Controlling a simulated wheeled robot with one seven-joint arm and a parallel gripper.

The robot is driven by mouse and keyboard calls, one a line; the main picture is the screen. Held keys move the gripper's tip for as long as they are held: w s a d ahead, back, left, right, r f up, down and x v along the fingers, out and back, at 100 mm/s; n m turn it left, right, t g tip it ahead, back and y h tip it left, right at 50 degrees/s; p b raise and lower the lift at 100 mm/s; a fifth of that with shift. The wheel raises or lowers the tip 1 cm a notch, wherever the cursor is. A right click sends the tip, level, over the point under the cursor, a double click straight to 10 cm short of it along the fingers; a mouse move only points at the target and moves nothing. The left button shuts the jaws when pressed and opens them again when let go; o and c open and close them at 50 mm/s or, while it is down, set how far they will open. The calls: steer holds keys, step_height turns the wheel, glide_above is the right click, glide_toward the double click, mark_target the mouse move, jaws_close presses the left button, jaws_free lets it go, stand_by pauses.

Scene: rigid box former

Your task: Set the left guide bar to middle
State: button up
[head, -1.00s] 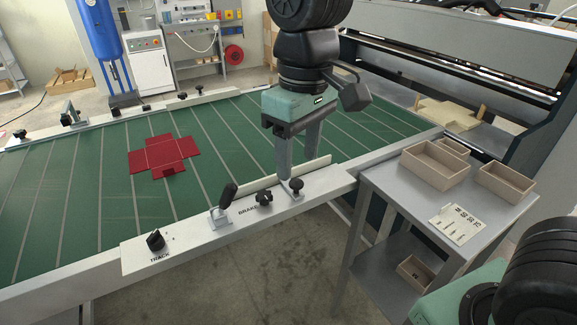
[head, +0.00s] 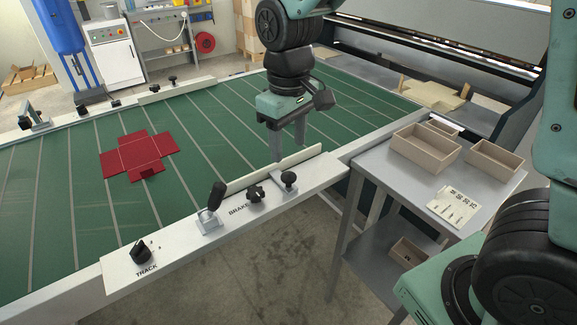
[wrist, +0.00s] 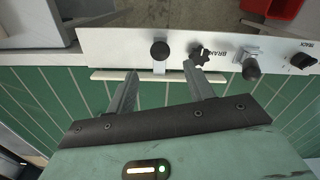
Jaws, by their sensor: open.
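The near guide bar (head: 250,176) is a pale, narrow strip on the near edge of the green belt. In the wrist view this guide bar (wrist: 110,75) lies just beyond my fingertips, with a round black knob (wrist: 160,50) on the rail beside it. That knob also shows in the head view (head: 289,177). My gripper (head: 287,150) points down near the bar's right part, its fingers apart and empty. In the wrist view my gripper (wrist: 160,72) straddles the knob's line, not closed on it. I cannot tell its exact height. A far guide bar (head: 178,90) stands across the belt.
A brake lever (head: 214,198), a star knob (head: 255,193) and a track knob (head: 140,252) stand on the near rail. A red flat blank (head: 125,158) lies on the belt. A grey side table (head: 375,170) with wooden trays (head: 425,155) is at the right.

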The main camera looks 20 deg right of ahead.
mark_target(289, 174)
step_height(289, 174, down, 7)
stand_by(0.3)
